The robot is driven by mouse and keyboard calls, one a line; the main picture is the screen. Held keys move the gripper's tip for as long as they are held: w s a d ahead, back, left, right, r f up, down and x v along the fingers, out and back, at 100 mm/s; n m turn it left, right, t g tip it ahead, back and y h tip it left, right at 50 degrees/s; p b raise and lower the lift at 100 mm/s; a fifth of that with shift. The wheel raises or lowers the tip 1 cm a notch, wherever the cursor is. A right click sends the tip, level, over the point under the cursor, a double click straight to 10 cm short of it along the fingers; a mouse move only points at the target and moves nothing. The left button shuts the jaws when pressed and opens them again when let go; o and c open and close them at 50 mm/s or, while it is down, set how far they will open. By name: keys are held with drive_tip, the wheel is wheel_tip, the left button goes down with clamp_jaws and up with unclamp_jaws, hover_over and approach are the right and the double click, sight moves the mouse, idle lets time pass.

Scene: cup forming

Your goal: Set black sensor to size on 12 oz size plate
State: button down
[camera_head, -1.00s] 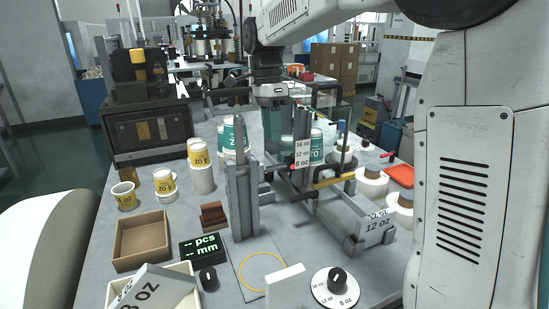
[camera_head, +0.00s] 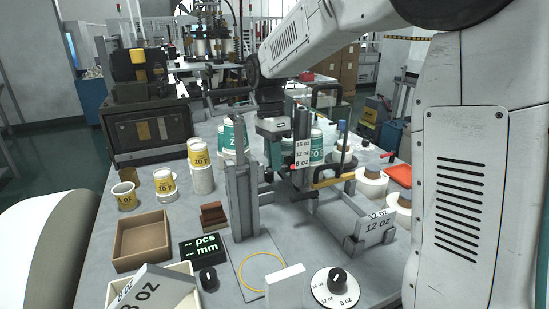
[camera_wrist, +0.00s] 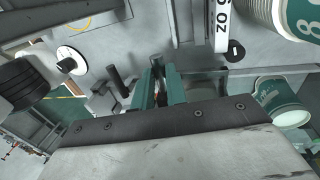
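The black sensor (camera_head: 285,169), with a red light on its edge, sits low on the upright post. Its light is level with the 8 oz mark of the white size plate (camera_head: 302,153). The plate reads 16 oz, 12 oz and 8 oz from top to bottom. My gripper (camera_head: 276,153) is just behind and above the sensor, with its teal fingers toward the post. In the wrist view, the gripper (camera_wrist: 158,75) has its fingers apart with a narrow gap. A dark part shows between them, but I cannot tell whether they touch it.
A grey upright (camera_head: 240,195) stands left of the post. Stacked teal cups (camera_head: 233,140) are behind it, and white rolls (camera_head: 371,185) are at right. A size dial (camera_head: 335,287), a display (camera_head: 202,248) and a brown tray (camera_head: 142,240) lie in front.

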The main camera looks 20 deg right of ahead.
drive_tip(key=shift+r, duration=1.3)
drive_tip(key=c, duration=1.4)
unclamp_jaws()
wheel_tip(320, 180, up, 8)
drive_tip(key=w, duration=0.1)
drive_tip(key=shift+w+f, duration=0.2)
drive_tip(key=shift+w, duration=0.05)
drive_tip(key=s+n+t, duration=0.2)
drive_tip(key=s+n, duration=0.6)
drive_tip(key=s, duration=0.8)
drive_tip(key=s+f+n, duration=0.4)
drive_tip(key=s+n, duration=0.1)
drive_tip(key=s, duration=0.2)
drive_tip(key=s+d+f+n+t, duration=0.1)
drive_tip(key=s+f+n, duration=0.4)
drive_tip(key=s, duration=0.2)
drive_tip(key=shift+s+d+f+t, duration=0.2)
drive_tip(key=shift+s+d+t, duration=0.1)
drive_tip(key=shift+s, duration=0.1)
